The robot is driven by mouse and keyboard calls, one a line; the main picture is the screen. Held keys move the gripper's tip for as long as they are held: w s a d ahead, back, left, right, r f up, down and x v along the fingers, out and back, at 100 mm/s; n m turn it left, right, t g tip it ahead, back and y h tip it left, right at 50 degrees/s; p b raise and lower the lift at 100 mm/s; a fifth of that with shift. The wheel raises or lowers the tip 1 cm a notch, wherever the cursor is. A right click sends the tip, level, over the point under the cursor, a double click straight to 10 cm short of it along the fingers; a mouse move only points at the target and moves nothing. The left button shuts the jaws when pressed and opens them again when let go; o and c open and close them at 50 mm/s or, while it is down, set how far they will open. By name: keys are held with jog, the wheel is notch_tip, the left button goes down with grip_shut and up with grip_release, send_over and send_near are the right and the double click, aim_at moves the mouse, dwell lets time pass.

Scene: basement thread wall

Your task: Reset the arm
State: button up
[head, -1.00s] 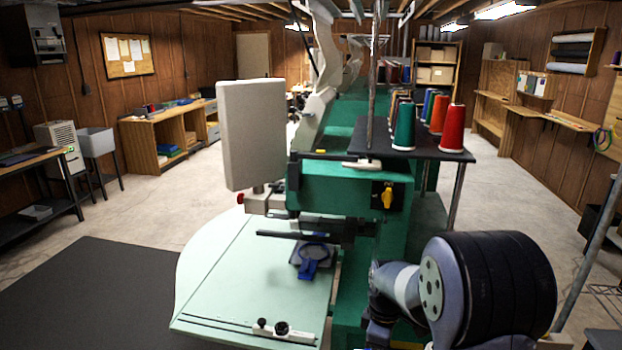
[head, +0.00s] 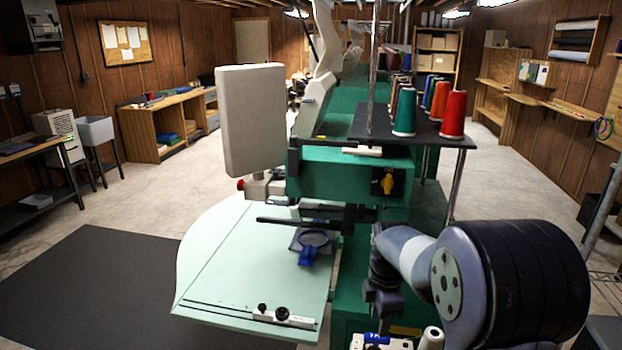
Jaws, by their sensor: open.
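My arm comes in at the lower right of the head view, bent at a large dark-banded joint. Its grey link reaches left and ends in a dark wrist with my gripper (head: 383,308) pointing down. The gripper is small and dark here, open, with nothing seen between its fingers. It is beside the green embroidery machine (head: 345,178), to the right of the machine's pale green table (head: 235,265). A blue hoop (head: 314,240) sits on that table under the machine's head, apart from my gripper.
Thread cones, including a red one (head: 453,115) and a green one (head: 404,118), stand on a dark rack (head: 385,133) behind my arm. A white spool-like piece (head: 431,339) is below the gripper. Open floor (head: 120,200) lies to the left.

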aim_at(377, 336)
notch_tip(377, 336, up, 5)
notch_tip(377, 336, down, 11)
jog(key=shift+r+p, duration=0.2)
jog(key=shift+p, duration=0.15)
jog(key=m, duration=0.5)
jog(key=shift+m, duration=0.4)
jog(key=m, duration=0.6)
jog(key=shift+r, duration=0.1)
